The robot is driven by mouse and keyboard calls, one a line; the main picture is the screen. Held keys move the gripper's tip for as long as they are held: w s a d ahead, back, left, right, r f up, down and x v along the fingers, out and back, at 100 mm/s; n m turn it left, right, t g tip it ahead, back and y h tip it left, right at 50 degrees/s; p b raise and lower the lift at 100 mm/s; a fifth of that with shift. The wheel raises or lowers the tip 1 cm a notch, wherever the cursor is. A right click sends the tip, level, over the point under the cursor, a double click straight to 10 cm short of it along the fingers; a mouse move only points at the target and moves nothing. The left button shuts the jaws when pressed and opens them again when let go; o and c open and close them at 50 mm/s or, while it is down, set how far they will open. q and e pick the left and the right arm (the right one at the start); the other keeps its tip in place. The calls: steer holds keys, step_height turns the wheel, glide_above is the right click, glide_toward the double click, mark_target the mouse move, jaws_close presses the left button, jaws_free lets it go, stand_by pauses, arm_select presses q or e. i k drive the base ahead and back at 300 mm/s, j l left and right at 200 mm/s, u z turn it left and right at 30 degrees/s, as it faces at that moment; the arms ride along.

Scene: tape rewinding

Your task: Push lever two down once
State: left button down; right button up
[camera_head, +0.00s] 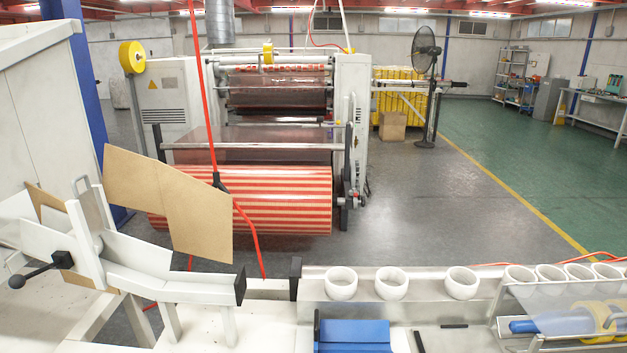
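A black lever with a round knob (38,271) sticks out to the left from the white chute frame at the lower left. A short black upright part (295,279) stands at the left end of the metal work surface. A thin black bar (317,325) stands beside the blue block, and another dark bar (419,341) leans to its right. I cannot tell which of these, if any, is lever two. Neither of my grippers shows in the head view.
Three white rings (341,283) sit spaced on the metal surface, with several more in a row at right. A blue block (352,335) lies in front. Yellow rolls (604,314) sit on a blue shaft at lower right. Brown boards (172,205) rise above the white chute (150,270).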

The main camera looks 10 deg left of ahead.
mark_target(17, 281)
steer(key=j+u, duration=0.15)
steer(key=u, duration=1.55)
